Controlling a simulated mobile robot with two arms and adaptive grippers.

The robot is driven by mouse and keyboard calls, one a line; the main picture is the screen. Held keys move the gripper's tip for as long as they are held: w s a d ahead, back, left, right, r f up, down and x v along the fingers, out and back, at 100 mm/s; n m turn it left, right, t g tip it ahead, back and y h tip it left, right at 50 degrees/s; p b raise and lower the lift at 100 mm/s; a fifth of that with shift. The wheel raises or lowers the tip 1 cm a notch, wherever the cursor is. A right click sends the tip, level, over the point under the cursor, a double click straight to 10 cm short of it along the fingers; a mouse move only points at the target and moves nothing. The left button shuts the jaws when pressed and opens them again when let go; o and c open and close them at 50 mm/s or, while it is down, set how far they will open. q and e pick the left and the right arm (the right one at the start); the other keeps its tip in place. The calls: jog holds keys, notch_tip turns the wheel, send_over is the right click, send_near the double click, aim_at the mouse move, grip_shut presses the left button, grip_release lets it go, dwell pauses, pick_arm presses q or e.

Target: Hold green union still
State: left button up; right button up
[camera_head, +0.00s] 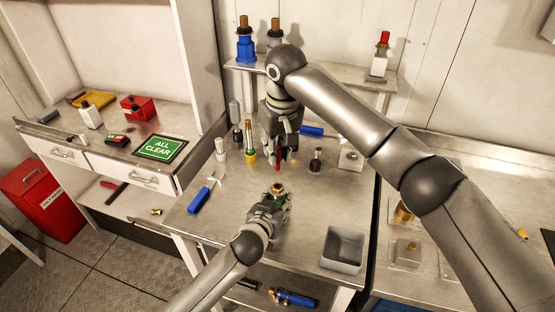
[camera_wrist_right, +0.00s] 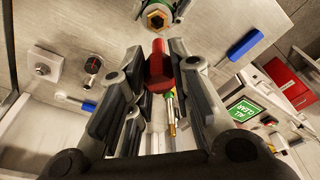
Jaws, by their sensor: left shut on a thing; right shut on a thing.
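The green union (camera_head: 284,198) has a brass hexagonal opening facing up, which also shows at the top of the right wrist view (camera_wrist_right: 157,18). My left gripper (camera_head: 276,200) is shut on the union and holds it above the table's front part. My right gripper (camera_head: 279,152) is above and behind the union, fingers pointing down. It is shut on a red piece (camera_wrist_right: 159,62), which shows as a small red tip (camera_head: 278,164) in the head view. The red piece is apart from the union. Its upper part is hidden by the fingers.
A grey bin (camera_head: 343,249) stands at the table's front right. A blue-handled tool (camera_head: 199,200) lies at the left edge. A green-and-yellow fitting (camera_head: 251,150) and a dark fitting with a red top (camera_head: 316,160) stand near the right gripper. A raised shelf (camera_head: 337,73) runs behind.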

jog(key=shift+o, duration=1)
grip_shut()
pick_arm(q)
jog(key=o, duration=1.4)
jog(key=shift+s, duration=0.1)
